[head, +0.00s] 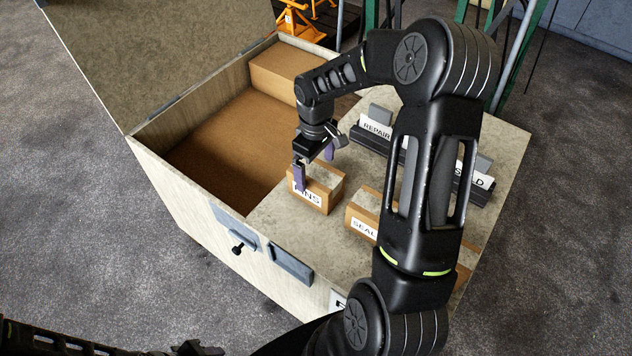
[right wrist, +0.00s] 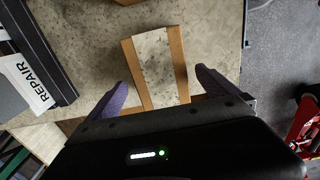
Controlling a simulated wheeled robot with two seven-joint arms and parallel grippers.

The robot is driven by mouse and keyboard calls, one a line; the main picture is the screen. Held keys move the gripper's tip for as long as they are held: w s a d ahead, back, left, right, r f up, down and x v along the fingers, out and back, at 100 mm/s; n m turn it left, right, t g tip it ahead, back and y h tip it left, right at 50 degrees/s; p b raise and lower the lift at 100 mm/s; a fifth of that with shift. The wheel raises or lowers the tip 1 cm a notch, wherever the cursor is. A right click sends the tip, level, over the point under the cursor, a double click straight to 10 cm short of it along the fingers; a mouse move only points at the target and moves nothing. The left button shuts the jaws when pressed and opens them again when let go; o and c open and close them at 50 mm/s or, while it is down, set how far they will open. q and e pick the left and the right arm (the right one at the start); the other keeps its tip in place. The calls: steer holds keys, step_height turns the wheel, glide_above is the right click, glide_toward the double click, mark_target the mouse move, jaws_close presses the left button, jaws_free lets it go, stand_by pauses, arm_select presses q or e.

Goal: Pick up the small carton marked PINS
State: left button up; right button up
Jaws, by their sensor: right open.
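The small brown carton marked PINS (head: 325,193) stands on the pale worktop, its lettered face towards me. My right gripper (head: 314,170) is just above and around its top, with purple fingers apart. In the right wrist view, the carton (right wrist: 155,60), with a pale strip along its top, lies between the two spread fingers of the right gripper (right wrist: 160,86). I cannot tell whether either finger touches it. Dark parts of my left arm show at the bottom left edge; the left gripper's jaws cannot be made out.
A carton marked SEAL (head: 356,224) stands to the right, partly behind my right arm. Behind are dark holders with a REPAIR card (head: 377,128). On the left is an open bin (head: 152,133) with a raised lid and a brown carton (head: 283,68) inside.

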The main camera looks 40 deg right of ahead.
steer(key=shift+f, duration=0.15)
step_height(320, 180, down, 5)
steer(key=shift+s+p, duration=0.1)
steer(key=shift+p, duration=0.55)
steer(key=shift+c, duration=0.5)
steer(key=c, duration=1.9)
step_height(320, 180, up, 10)
steer(key=shift+r+b, duration=0.1)
steer(key=shift+b, duration=0.5)
